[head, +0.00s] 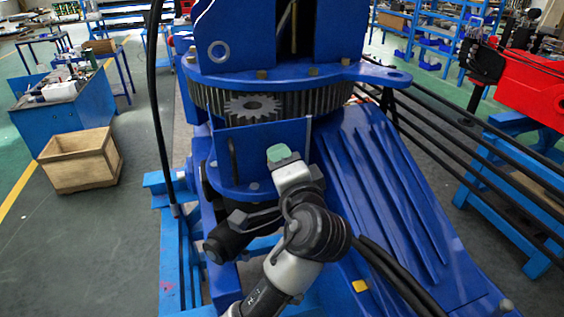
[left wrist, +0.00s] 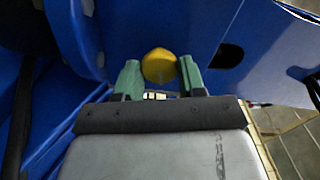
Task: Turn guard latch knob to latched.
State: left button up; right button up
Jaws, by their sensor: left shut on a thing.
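The guard latch knob (left wrist: 158,66) is yellow and rounded, and sits against the blue guard of the crane stand in the left wrist view. My left gripper (left wrist: 159,78) has its two green fingers on either side of the knob and is shut on it. In the head view my left gripper (head: 279,154) is at the blue guard panel (head: 262,140) below the toothed ring, and hides the knob there. I cannot read the knob's turn position. My right gripper is not in view.
A toothed ring with a small pinion gear (head: 252,107) is just above my left gripper. A sloping ribbed blue leg (head: 385,190) lies to the right. A wooden crate (head: 80,161) and a blue workbench (head: 66,112) stand on the floor at left.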

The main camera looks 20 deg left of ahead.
pick_arm(q)
jog(key=shift+f+m, duration=0.1)
jog(key=shift+m, duration=1.4)
jog(key=o, duration=0.9)
